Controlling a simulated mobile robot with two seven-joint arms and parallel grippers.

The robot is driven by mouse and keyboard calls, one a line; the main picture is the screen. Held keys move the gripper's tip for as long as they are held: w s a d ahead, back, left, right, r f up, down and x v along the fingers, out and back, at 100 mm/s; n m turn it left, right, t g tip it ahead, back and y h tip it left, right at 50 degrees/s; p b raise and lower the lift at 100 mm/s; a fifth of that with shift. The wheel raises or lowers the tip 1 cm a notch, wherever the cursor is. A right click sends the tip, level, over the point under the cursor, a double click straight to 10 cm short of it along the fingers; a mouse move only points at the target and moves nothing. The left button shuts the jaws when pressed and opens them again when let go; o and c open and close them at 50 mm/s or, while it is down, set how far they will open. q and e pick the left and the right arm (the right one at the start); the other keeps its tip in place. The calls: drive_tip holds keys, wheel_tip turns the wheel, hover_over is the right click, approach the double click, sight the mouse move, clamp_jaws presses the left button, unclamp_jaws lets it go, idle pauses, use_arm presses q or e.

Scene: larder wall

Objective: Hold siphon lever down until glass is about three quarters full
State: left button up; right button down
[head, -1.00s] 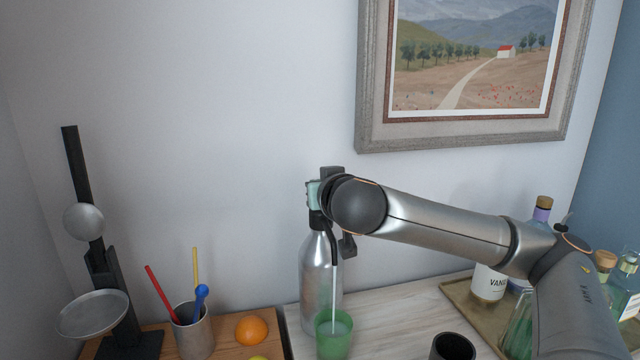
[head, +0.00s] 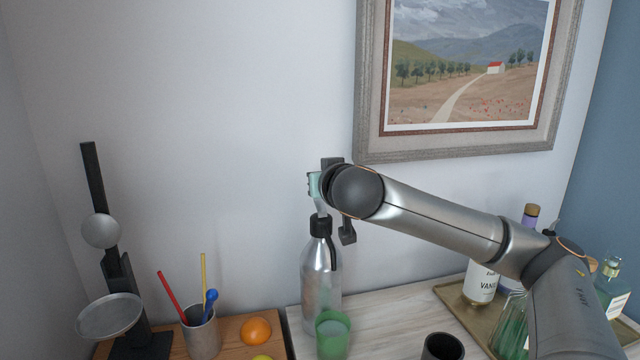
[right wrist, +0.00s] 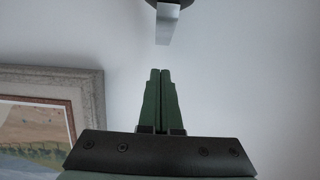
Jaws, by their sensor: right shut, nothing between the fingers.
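The silver siphon bottle (head: 321,280) stands upright on the pale board, with a black head and a dark spout (head: 333,254) curving down on its right. Its pale lever (head: 321,207) rises from the head; a grey metal bar, apparently the lever, shows at the top of the right wrist view (right wrist: 167,27). The green glass (head: 333,340) stands below the spout with pale liquid inside; its exact level is hard to read. No stream shows. My right gripper (right wrist: 160,74) is shut and empty, above the siphon head and apart from the bar. My left gripper is out of view.
A dark cup (head: 443,347) stands right of the glass. A tray (head: 452,296) with bottles is at right, partly behind my arm. A utensil pot (head: 201,335), an orange (head: 256,331) and a black scale (head: 113,275) are at left. A framed painting (head: 367,100) hangs behind.

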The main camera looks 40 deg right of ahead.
drive_tip(key=f+b+v, duration=0.1)
drive_tip(key=b+v, duration=0.1)
drive_tip(key=v, duration=0.8)
drive_tip(key=shift+s+a, duration=0.1)
idle(0.6)
